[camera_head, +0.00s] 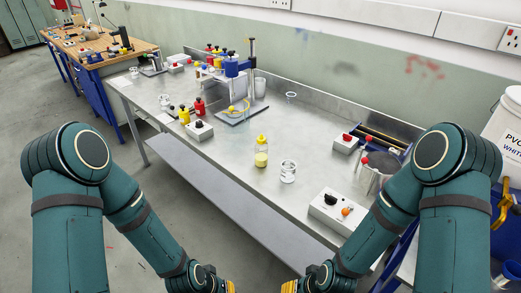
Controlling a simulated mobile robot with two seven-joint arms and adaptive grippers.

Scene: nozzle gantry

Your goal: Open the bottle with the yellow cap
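A clear bottle (261,157) with pale yellow contents stands upright on the metal bench, and its yellow cap (261,138) sits on top. My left gripper (229,287) and my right gripper (290,286) show only as yellow-marked parts at the bottom edge, cut off by the picture. Both are well in front of the bench and apart from the bottle. Their fingers are out of the picture, so I cannot see whether they are open or shut.
A glass beaker (288,172) stands just right of the bottle. A blue gantry stand (236,87) and small red and yellow bottles are further left.

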